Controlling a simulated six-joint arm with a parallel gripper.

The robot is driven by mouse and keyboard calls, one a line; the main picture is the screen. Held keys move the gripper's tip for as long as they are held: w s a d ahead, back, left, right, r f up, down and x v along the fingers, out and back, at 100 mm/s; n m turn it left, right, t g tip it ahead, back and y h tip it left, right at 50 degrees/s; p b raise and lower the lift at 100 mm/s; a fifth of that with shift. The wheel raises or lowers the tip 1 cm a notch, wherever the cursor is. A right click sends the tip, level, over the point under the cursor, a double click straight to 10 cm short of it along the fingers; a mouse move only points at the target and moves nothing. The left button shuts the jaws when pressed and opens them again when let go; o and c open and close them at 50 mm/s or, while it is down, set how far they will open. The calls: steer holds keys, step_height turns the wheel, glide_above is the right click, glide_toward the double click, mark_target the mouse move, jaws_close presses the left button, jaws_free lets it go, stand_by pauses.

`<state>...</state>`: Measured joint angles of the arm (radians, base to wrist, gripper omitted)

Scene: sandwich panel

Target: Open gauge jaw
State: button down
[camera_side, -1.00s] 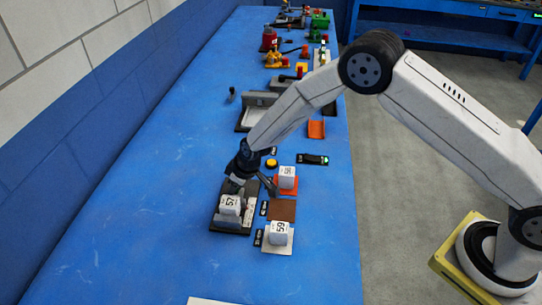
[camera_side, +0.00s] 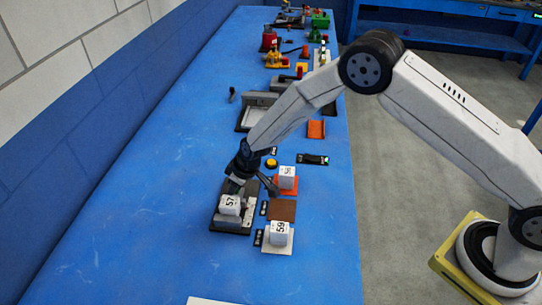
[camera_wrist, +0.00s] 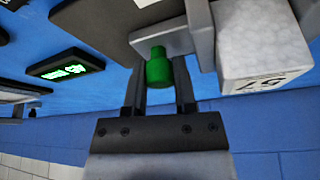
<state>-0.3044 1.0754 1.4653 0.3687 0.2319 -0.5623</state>
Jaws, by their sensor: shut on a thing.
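The gauge (camera_side: 245,222) is a dark base with grey jaw parts, lying on the blue bench in the side view. A white block marked 57 (camera_side: 229,206) sits on it. In the wrist view the block (camera_wrist: 262,40) is beside a grey jaw bar (camera_wrist: 203,30). A green knob (camera_wrist: 158,68) sticks out from a grey jaw piece (camera_wrist: 158,42). My gripper (camera_wrist: 158,85) is shut on the green knob, one finger on each side. In the side view my gripper (camera_side: 238,183) is low at the back of the gauge, its fingertips partly hidden.
Right of the gauge are a white block on an orange pad (camera_side: 287,191), a bare brown pad (camera_side: 282,210) and a block marked 59 (camera_side: 279,233) on a pale pad. A yellow button (camera_side: 271,164) and a small display (camera_side: 313,159) lie behind. The bench's left side is clear.

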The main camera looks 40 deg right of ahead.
steer(key=shift+w+d, duration=1.15)
steer(key=shift+d, duration=0.05)
steer(key=c, duration=0.7)
jaws_free()
steer(key=shift+w, duration=0.1)
steer(key=shift+r, duration=0.1)
steer(key=shift+s+r, duration=0.1)
steer(key=shift+s, duration=0.1)
steer(key=v, duration=0.7)
steer(key=shift+r, duration=0.2)
